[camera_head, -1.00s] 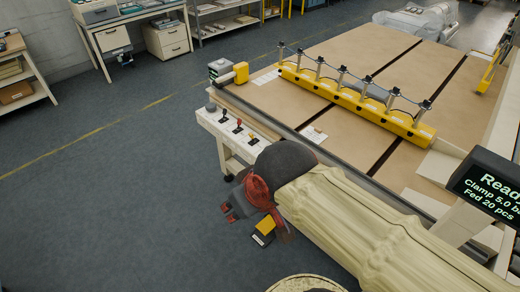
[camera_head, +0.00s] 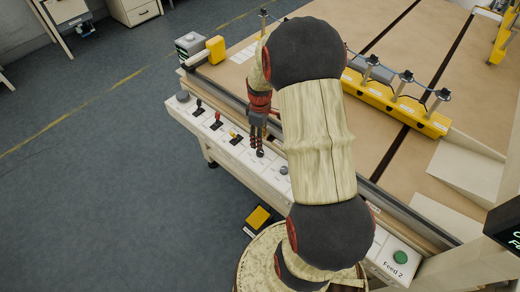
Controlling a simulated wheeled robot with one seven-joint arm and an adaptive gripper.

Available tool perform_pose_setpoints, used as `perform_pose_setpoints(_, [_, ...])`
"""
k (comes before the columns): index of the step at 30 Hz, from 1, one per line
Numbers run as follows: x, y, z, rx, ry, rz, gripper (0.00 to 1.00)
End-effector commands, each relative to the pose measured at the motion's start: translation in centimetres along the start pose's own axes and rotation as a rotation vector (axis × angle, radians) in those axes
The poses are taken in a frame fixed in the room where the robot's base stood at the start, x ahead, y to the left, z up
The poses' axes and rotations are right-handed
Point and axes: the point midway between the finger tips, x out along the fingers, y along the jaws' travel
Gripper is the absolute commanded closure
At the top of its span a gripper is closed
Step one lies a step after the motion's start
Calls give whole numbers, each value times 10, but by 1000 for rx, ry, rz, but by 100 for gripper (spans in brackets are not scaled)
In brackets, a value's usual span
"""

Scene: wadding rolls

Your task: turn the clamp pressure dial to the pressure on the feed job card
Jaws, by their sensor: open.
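A small grey round knob (camera_head: 284,170) sits just right of the fingertips, partly beside my arm. Another grey round knob (camera_head: 182,97) is at the strip's left end. I cannot tell which of them is the clamp pressure dial, and no scale is readable. A white card (camera_head: 243,54) lies at the table's left edge; its text is too small to read.
Black (camera_head: 198,108), red (camera_head: 217,122) and yellow (camera_head: 235,136) levers stand left of my gripper. A green button (camera_head: 400,257) marked Feed 2 is at right. The yellow clamp bar (camera_head: 400,105) crosses the table (camera_head: 470,90). The display (camera_head: 507,222) is cut off.

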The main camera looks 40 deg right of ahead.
Motion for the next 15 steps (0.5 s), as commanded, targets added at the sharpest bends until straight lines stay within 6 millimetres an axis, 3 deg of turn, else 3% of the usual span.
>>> perform_pose_setpoints(15, [69,0,0,-2,-1,-2,57])
